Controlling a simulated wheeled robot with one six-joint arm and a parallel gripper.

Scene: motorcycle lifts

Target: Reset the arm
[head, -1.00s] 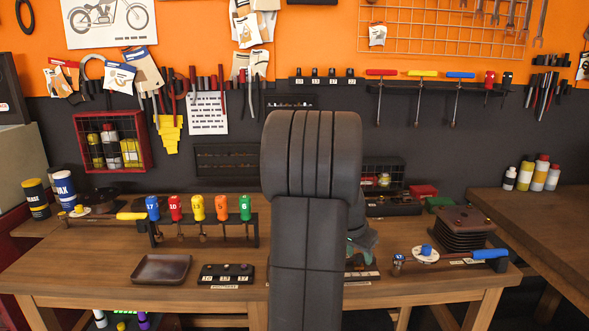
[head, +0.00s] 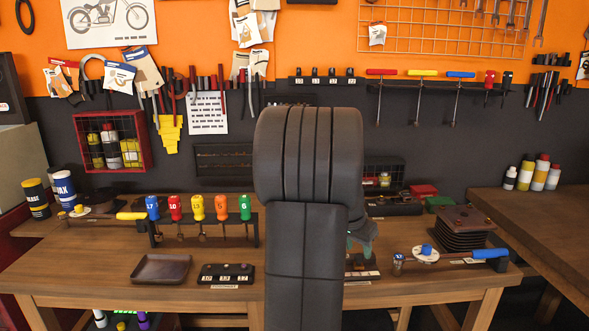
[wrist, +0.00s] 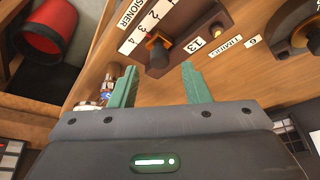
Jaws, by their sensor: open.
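My gripper shows in the wrist view (wrist: 160,88) with its two green fingers apart and nothing between them. It points at the workbench (wrist: 175,85), where a dark block with an orange-brown knob (wrist: 157,52) stands beyond the fingertips, by a strip numbered 1 to 4 and a label 13. In the head view, my dark arm stands upright at the middle and hides most of the gripper. Only a green part of the gripper (head: 362,238) shows to the right of the arm, above the bench.
On the bench (head: 100,262) are a rack of coloured drivers (head: 205,230), a brown tray (head: 161,268), a black socket block (head: 226,274), a blue-handled tool (head: 489,254) and a finned cylinder block (head: 465,232). A second bench (head: 550,230) stands at right. A red bin (wrist: 47,28) shows in the wrist view.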

